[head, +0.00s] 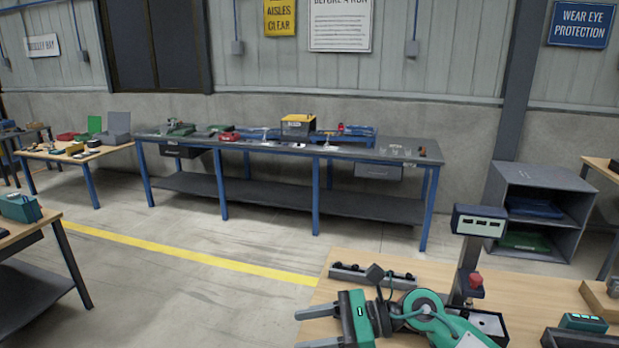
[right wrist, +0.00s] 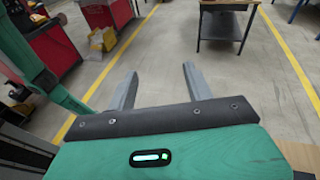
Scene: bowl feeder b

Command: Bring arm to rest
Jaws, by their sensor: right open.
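My right gripper (head: 300,331) shows at the bottom of the head view, beside the left edge of the near wooden bench (head: 440,268). Its two fingers point left and are spread apart with nothing between them. In the right wrist view the same gripper (right wrist: 159,80) is open and empty above the bare concrete floor (right wrist: 158,55). My left gripper is in neither view.
The near bench holds a dark rack (head: 372,275) with small parts, a display on a post (head: 480,220) and a red button (head: 476,280). A long workbench (head: 290,150) stands along the wall. The floor between is clear, with a yellow line (head: 190,253).

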